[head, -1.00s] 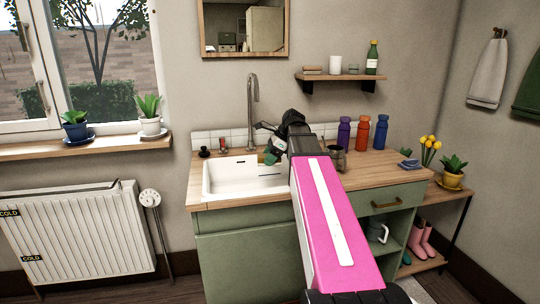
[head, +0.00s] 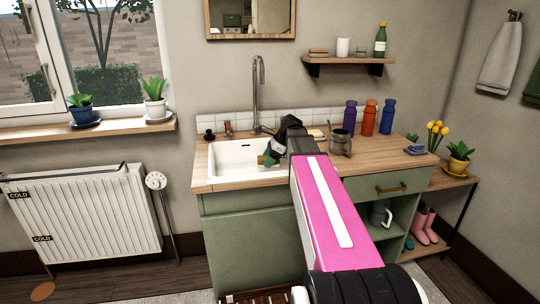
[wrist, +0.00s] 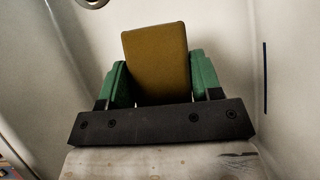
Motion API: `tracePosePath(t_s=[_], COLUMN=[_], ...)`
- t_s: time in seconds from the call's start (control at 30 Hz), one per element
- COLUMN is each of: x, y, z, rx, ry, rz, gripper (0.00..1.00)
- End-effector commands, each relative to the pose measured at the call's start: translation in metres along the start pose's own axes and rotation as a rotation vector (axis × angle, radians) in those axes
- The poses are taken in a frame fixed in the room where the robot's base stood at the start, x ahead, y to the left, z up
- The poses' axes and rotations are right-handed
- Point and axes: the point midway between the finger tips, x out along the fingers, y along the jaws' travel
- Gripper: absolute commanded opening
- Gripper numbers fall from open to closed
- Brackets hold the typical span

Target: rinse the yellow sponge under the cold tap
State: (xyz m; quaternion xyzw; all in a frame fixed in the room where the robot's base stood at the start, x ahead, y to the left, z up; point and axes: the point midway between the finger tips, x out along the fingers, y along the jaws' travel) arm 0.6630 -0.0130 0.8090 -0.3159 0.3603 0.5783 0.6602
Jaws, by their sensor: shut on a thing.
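My gripper (wrist: 160,85) is shut on the yellow sponge (wrist: 155,62), which looks brownish-yellow in the wrist view and stands between the two green finger pads. In the head view my gripper (head: 268,158) reaches over the right part of the white sink (head: 232,160), and only a small edge of the sponge shows beside it. The tall grey tap (head: 256,95) rises behind the sink. In the wrist view the sponge is surrounded by the sink's white walls, and a round metal part sits at the top left. I see no running water.
A red-topped item (head: 228,128) and a dark knob (head: 209,135) stand behind the sink. A radiator (head: 85,215) with COLD labels is at the left.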

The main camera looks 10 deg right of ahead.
Motion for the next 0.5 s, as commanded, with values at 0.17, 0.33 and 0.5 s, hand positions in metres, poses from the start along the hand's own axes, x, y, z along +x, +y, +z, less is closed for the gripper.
tracePosePath(t_s=[0.17,0.33,0.5], x=[0.016,0.03,0.044], y=[-0.012,-0.021,-0.026], z=[-0.002,-0.004,-0.007], rx=[0.0,0.0,0.0], ry=[0.0,0.0,0.0], rz=[0.001,0.001,0.0], gripper=[0.37,0.37,0.37])
